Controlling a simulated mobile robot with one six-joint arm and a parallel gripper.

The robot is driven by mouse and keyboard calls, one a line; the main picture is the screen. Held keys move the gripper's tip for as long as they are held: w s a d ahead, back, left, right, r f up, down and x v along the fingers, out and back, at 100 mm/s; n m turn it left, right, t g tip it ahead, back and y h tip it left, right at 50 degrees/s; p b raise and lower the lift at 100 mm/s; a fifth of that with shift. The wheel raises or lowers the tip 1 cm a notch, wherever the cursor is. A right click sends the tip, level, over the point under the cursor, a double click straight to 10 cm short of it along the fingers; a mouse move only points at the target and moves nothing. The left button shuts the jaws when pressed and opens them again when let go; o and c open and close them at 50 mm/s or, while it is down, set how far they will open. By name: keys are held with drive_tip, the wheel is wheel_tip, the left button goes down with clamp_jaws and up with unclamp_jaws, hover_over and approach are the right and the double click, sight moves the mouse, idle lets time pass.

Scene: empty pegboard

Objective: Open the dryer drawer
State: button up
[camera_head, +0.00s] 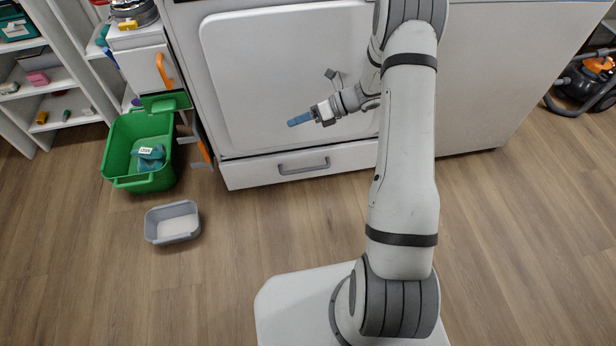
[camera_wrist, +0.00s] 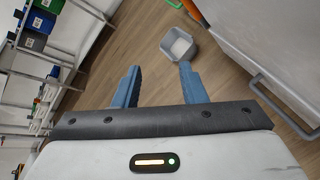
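The dryer drawer (camera_head: 240,175) is a low white front with a grey bar handle (camera_head: 303,166), below the large white front panel (camera_head: 290,80) of the appliance. The drawer looks shut. My gripper (camera_head: 299,120) is in front of the white panel, above and apart from the handle, with its blue fingers pointing left. In the wrist view the gripper (camera_wrist: 160,85) shows two blue fingers spread apart with nothing between them. The grey handle also shows at the right of the wrist view (camera_wrist: 283,108), outside the fingers.
A green bin (camera_head: 115,155) and a grey tub (camera_head: 173,222) stand on the floor at the left. White shelves (camera_head: 50,105) stand behind them. A black and orange machine (camera_head: 590,80) is at the far right. The wooden floor (camera_head: 235,245) before the drawer is clear left of my base.

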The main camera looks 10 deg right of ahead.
drive_tip(key=w+d+f+m+t+b, duration=0.1)
drive_tip(key=f+m+b, duration=0.15)
drive_tip(key=f, duration=0.35)
drive_tip(key=w+d+f+m+t+y+b, duration=0.1)
drive_tip(key=w+f+m+t, duration=0.15)
drive_tip(key=f, duration=0.45)
drive_tip(key=w+d+f+m+t+b, duration=0.1)
drive_tip(key=d+f+m+b, duration=0.1)
drive_tip(key=f+m, duration=0.3)
drive_tip(key=m+t+h+b, duration=0.2)
drive_tip(key=m+t+b, duration=0.3)
drive_tip(key=m, duration=0.4)
approach(306, 170)
drive_tip(key=w+a+f, duration=0.2)
drive_tip(key=w, duration=0.1)
drive_tip(key=b+x, duration=0.1)
drive_tip(key=x, duration=0.3)
drive_tip(key=b+x, duration=0.1)
drive_tip(key=x, duration=0.1)
drive_tip(key=shift+w+a+r+b, duration=0.15)
drive_tip(key=shift+a+r+b, duration=0.15)
drive_tip(key=shift+a, duration=0.15)
drive_tip(key=shift+c, duration=0.2)
clamp_jaws()
